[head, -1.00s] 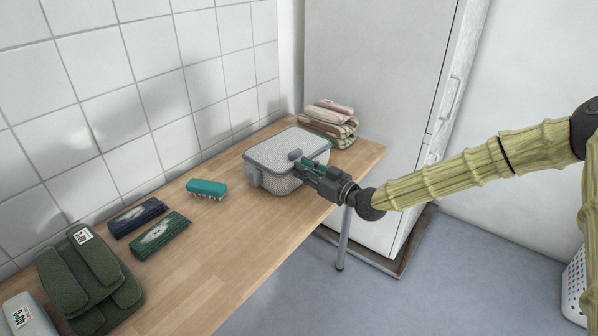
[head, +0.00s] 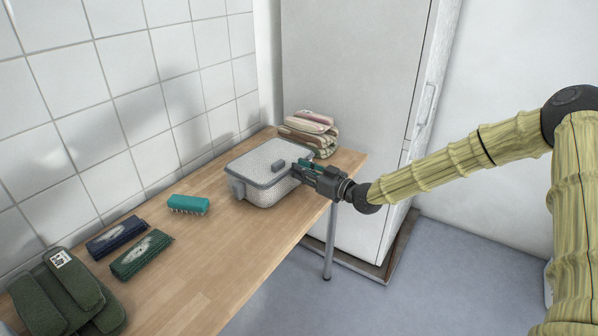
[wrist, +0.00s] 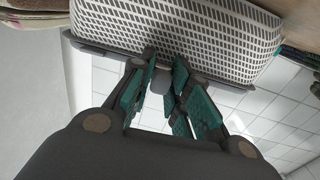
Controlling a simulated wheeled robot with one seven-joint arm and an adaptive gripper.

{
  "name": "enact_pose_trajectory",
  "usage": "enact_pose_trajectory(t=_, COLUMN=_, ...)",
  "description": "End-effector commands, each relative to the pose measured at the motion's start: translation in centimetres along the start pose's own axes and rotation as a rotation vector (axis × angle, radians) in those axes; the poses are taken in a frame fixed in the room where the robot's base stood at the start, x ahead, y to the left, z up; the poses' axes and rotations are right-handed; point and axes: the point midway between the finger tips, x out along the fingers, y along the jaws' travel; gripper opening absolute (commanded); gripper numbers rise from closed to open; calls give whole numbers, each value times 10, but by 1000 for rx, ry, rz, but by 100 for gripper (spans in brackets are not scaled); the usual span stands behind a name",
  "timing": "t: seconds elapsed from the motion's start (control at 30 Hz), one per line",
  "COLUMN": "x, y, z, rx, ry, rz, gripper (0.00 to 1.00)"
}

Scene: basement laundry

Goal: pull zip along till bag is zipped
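The bag (head: 262,192) is a box-shaped, pale grey patterned case with a darker grey rim, standing on the wooden table. My gripper (head: 300,168) is at the bag's right-hand edge. In the wrist view, the bag (wrist: 190,35) fills the top, with its grey rim (wrist: 100,55) running across. The teal-padded fingers of my gripper (wrist: 163,75) converge at this rim, closed around a small grey piece that looks like the zip pull (wrist: 159,82). The fingers partly hide it, and the zip's teeth are too small to make out.
Folded towels (head: 310,130) lie behind the bag, close to my gripper. A teal brush (head: 188,204), two rolled cloths (head: 140,253) and a green folded item (head: 65,295) lie to the left. A tall white cabinet (head: 350,100) stands beyond the table (head: 205,265).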

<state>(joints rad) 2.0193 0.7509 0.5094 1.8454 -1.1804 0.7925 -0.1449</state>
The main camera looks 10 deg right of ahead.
Motion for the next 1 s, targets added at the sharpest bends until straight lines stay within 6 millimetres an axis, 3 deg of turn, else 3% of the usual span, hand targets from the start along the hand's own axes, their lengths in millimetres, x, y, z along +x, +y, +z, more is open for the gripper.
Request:
enact_pose_trajectory(t=0.03, x=1, y=-1, z=0, rx=0, ry=0, rz=-1, gripper=27)
enact_pose_trajectory(t=0.1, x=1, y=-1, z=0, rx=0, ry=0, rz=-2, gripper=38)
enact_pose_trajectory(t=0.57, x=-9, y=0, z=0, rx=-1, ry=0, rz=-1, gripper=38)
enact_pose_trajectory(t=1.0, x=-84, y=0, z=0, rx=0, ry=1, rz=0, gripper=38)
